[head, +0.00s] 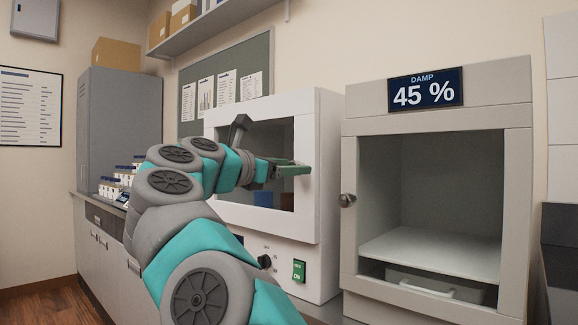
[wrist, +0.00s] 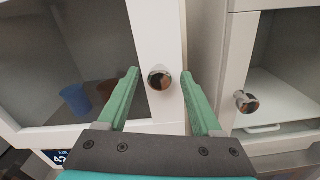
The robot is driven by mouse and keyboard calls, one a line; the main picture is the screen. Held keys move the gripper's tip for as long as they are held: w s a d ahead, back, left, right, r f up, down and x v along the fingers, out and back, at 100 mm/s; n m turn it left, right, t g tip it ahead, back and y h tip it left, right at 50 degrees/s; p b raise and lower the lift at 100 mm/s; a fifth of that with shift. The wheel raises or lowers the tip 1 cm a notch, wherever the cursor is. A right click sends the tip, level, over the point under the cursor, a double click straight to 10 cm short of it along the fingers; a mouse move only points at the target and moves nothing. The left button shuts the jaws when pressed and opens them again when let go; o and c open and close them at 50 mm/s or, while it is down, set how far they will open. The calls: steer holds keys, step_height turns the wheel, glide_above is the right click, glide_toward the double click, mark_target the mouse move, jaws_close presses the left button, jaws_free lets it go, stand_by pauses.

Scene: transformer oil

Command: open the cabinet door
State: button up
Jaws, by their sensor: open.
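The white cabinet (head: 308,225) stands in the middle of the head view, with a dark window in its door (head: 258,219), which looks shut. My gripper (head: 300,169) is at the right edge of this door. In the wrist view my gripper (wrist: 160,75) is open, with one green finger on each side of the door's round metal knob (wrist: 160,77). The knob sits between the fingertips, and the fingers look apart from it. In the head view my gripper hides this knob.
A grey cabinet (head: 435,118) marked "DAMP 45 %" stands close on the right, with its own knob (head: 347,200) and a tray inside. A blue cup (wrist: 75,99) and a brown cup (wrist: 108,90) show behind the white cabinet's window. Small bottles (head: 112,186) stand on the left counter.

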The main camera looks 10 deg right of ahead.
steer(key=shift+c, duration=0.3)
jaws_close()
stand_by(1.1)
